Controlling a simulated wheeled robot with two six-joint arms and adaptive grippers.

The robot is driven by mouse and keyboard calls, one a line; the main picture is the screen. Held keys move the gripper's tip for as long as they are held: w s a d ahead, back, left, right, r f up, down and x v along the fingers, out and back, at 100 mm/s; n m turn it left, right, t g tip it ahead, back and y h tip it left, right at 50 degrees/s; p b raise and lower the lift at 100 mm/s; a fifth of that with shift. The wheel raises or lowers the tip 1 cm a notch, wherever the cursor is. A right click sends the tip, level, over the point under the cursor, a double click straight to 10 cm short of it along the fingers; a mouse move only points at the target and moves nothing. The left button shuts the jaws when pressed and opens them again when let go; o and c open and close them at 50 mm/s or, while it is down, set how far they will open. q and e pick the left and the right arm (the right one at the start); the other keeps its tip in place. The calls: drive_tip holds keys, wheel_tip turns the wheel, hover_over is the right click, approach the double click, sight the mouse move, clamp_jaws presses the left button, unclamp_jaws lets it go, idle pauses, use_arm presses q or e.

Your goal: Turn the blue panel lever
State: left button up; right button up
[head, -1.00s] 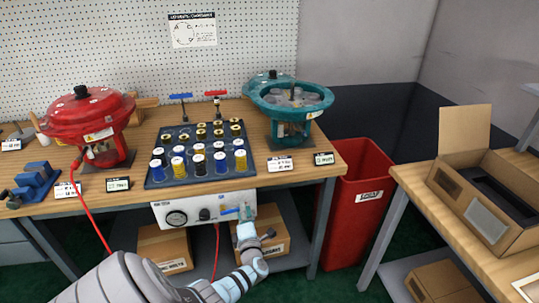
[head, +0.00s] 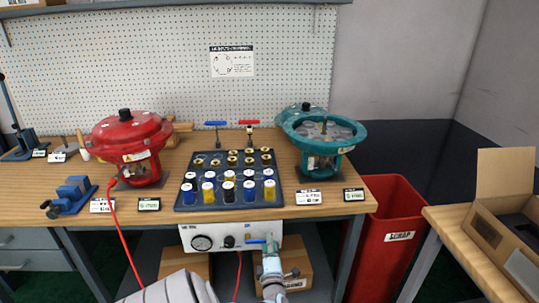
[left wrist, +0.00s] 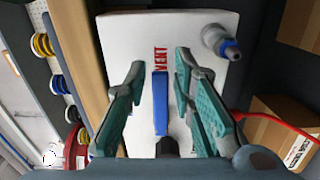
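The blue panel lever (head: 257,241) is on the front of the white control panel (head: 215,237) under the bench edge. In the left wrist view the lever (left wrist: 160,103) points along the panel (left wrist: 205,35) toward the red word VENT. My left gripper (head: 271,250) is at the panel's right end. In the left wrist view its two teal-padded fingers (left wrist: 160,68) are open, one on each side of the lever, with gaps between pads and lever. My right gripper is in neither view.
A red hose (head: 124,245) hangs from the red actuator (head: 128,146). Cardboard boxes (head: 297,262) stand below. A red scrap bin (head: 390,225) is to the right.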

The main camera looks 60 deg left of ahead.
use_arm(q)
drive_tip(key=shift+o, duration=0.2)
drive_tip(key=shift+d, duration=0.1)
drive_tip(key=v, duration=1.2)
